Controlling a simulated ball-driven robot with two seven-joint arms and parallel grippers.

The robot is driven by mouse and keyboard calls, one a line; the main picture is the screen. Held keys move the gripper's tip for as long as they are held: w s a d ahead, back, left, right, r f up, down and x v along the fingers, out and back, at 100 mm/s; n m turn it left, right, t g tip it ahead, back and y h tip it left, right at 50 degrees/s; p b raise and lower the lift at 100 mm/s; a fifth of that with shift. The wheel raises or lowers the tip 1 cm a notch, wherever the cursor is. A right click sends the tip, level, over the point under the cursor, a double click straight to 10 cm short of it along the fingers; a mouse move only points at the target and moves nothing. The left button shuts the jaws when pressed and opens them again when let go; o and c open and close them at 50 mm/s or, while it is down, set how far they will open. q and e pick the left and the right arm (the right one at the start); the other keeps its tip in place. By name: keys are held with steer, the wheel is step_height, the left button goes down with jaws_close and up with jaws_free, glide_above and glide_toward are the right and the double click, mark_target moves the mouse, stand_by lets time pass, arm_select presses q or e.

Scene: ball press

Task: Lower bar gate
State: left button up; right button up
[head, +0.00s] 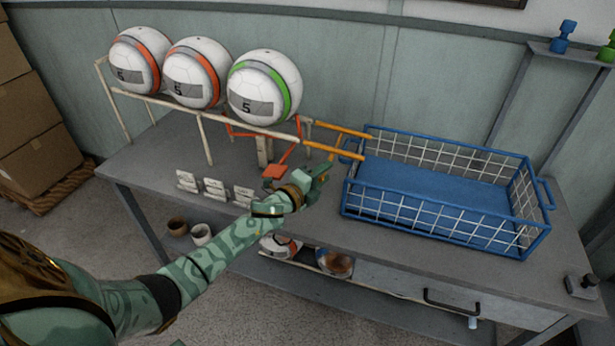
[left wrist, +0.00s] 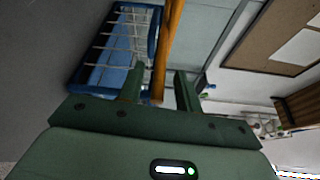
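Three white balls sit in a row on a cream rail rack: two with orange bands (head: 140,62) (head: 197,73) and one with a green band (head: 265,87) at the right end. A red-orange bar frame (head: 283,155) with a flat paddle stands below the green-banded ball. Two orange-yellow bars (head: 338,129) run from the rack's end toward the blue basket. My right gripper is out of view.
The blue wire basket (head: 440,190) stands empty on the grey bench (head: 320,222). Several small white cards (head: 214,188) stand in front of the rack. Balls and cups rest on the lower shelf. A small dark device (head: 581,286) sits at the bench's right end.

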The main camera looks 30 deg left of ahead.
arm_select(q)
steer(key=s+a+r+p, duration=0.1)
steer(key=s+a+p, duration=0.1)
steer(key=s, duration=1.3)
steer(key=shift+s+a+p, duration=0.2)
steer(key=shift+s+p, duration=0.1)
steer(key=shift+p, duration=0.1)
steer(key=s+a+f+n+g+y, duration=0.2)
steer(key=s+f+n+g, duration=0.35)
steer(key=f, duration=0.75)
steer(key=s+a+f+n+g+y, duration=0.1)
steer(key=s+f+n+g+y, duration=0.1)
steer(key=s+f+n, duration=0.9)
steer(key=s+d+f+g, duration=0.2)
steer(key=s+f+g, duration=0.1)
steer(key=s+f, duration=0.45)
steer(key=s+d+f+g, duration=0.3)
steer(key=s+f, duration=0.4)
steer(key=s, duration=0.2)
steer(key=s+d+f+g, duration=0.1)
steer(key=s+d, duration=0.2)
steer(key=s, duration=0.4)
steer(key=s+d+f+n+g+h, duration=0.1)
steer(key=s+d+g, duration=0.1)
steer(key=s+d, duration=0.2)
steer(key=s, duration=0.3)
steer(key=shift+s+d+f, duration=0.2)
steer(key=shift+s+f, duration=0.15)
steer(key=shift+s, duration=0.05)
